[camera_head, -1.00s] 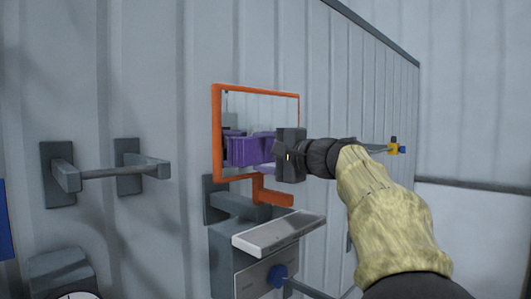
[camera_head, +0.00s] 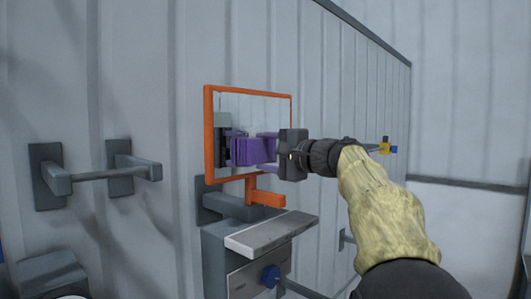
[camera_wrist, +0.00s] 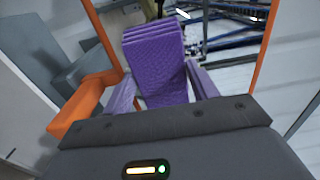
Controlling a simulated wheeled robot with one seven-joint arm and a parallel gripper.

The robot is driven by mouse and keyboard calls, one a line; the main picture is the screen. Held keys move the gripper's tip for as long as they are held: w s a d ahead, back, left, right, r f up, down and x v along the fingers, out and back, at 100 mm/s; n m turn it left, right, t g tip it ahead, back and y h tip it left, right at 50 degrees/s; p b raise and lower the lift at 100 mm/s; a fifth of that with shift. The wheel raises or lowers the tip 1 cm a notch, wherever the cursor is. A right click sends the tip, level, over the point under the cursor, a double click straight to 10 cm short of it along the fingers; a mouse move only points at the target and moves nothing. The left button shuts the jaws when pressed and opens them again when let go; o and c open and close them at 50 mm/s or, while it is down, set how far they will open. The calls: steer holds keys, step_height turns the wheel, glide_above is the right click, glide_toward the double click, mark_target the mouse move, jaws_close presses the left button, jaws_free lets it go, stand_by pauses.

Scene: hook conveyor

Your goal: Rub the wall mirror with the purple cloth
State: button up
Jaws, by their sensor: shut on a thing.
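The wall mirror has an orange frame (camera_head: 208,135) and reflective glass (camera_head: 262,108), and is fixed upright on the wall. My gripper (camera_head: 264,149) is in front of the glass, shut on the folded purple cloth (camera_head: 250,151). In the wrist view the cloth (camera_wrist: 160,85) sits in several layers between the fingers, with the orange frame (camera_wrist: 86,105) at both sides. The glass reflects the cloth and a dark part of my gripper. I cannot tell whether the cloth touches the glass.
A grey box with a sloped ledge (camera_head: 270,234) and a blue knob (camera_head: 270,275) is below the mirror. A grey bar handle (camera_head: 105,172) sticks out from the wall at left. A yellow and blue fitting (camera_head: 386,147) is on the wall at right.

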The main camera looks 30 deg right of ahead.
mark_target(272, 150)
steer(key=shift+w+d+p, duration=0.3)
steer(key=shift+w+d, duration=0.1)
steer(key=shift+d, duration=0.4)
steer(key=shift+w+d+p, duration=0.25)
steer(key=shift+w+d, duration=0.1)
steer(key=shift+d, duration=0.45)
steer(key=d, duration=0.1)
steer(key=w+d+p, duration=0.1)
steer(key=d, duration=0.1)
steer(key=shift+w+d, duration=0.1)
steer(key=shift+d, duration=0.05)
steer(key=a+b, duration=0.1)
steer(key=s+a+b, duration=0.1)
steer(key=a, duration=0.1)
steer(key=shift+a+f+b, duration=0.1)
steer(key=shift+b, duration=0.25)
steer(key=shift+s+a, duration=0.1)
